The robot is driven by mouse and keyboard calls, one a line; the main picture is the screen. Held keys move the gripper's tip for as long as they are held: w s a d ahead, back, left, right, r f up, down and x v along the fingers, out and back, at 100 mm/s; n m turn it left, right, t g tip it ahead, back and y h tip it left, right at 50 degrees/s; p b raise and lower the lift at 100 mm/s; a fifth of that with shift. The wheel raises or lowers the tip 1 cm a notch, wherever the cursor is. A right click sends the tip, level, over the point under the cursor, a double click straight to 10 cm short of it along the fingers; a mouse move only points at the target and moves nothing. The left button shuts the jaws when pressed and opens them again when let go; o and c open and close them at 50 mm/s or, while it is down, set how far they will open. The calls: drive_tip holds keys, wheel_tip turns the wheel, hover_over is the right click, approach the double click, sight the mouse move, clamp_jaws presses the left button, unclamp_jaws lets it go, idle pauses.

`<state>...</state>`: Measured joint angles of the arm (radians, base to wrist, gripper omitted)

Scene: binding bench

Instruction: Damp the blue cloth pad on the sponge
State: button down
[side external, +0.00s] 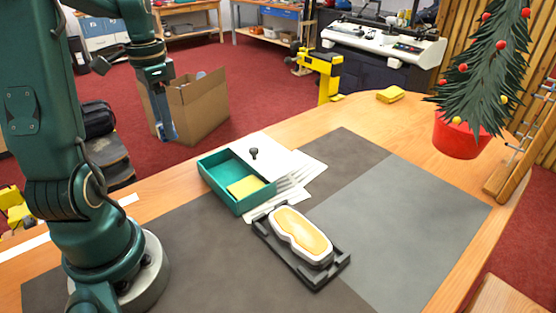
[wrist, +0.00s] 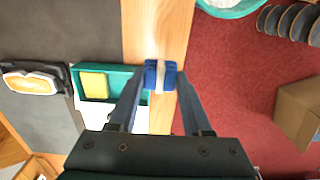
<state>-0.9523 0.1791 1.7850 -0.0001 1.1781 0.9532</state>
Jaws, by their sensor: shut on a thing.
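My gripper (wrist: 160,82) is shut on the blue cloth pad (wrist: 151,76), which has a pale band across its middle. In the side external view my gripper (side external: 166,136) hangs at the left, over the floor side of the bench edge, and the pad is hard to tell from the blue fingers. A yellow sponge-like block (side external: 245,187) lies in a teal open box (side external: 238,207), apart from my gripper; it also shows in the wrist view (wrist: 95,85). An orange-yellow pad in a white rounded frame (side external: 300,232) sits on a black tray (side external: 330,277).
A white plate with a black knob (side external: 254,153) and pale strips lie beside the teal box. A yellow block (side external: 390,95) and a potted tree (side external: 459,135) stand at the far bench end. A cardboard box (side external: 200,105) is on the floor. The grey mat (side external: 400,210) is clear at right.

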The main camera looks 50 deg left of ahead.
drive_tip(key=c, duration=0.9)
unclamp_jaws()
drive_tip(key=shift+c, duration=0.2)
drive_tip(key=c, duration=0.6)
drive_tip(key=shift+w+a, duration=0.1)
drive_tip(key=shift+w, duration=0.05)
drive_tip(key=w+d+f+m, duration=0.1)
drive_tip(key=w+d+m, duration=0.4)
drive_tip(key=d, duration=0.3)
drive_tip(key=w+d+f+m, duration=0.1)
drive_tip(key=w+d+m, duration=0.3)
drive_tip(key=d, duration=0.3)
drive_tip(key=shift+f, duration=2.9)
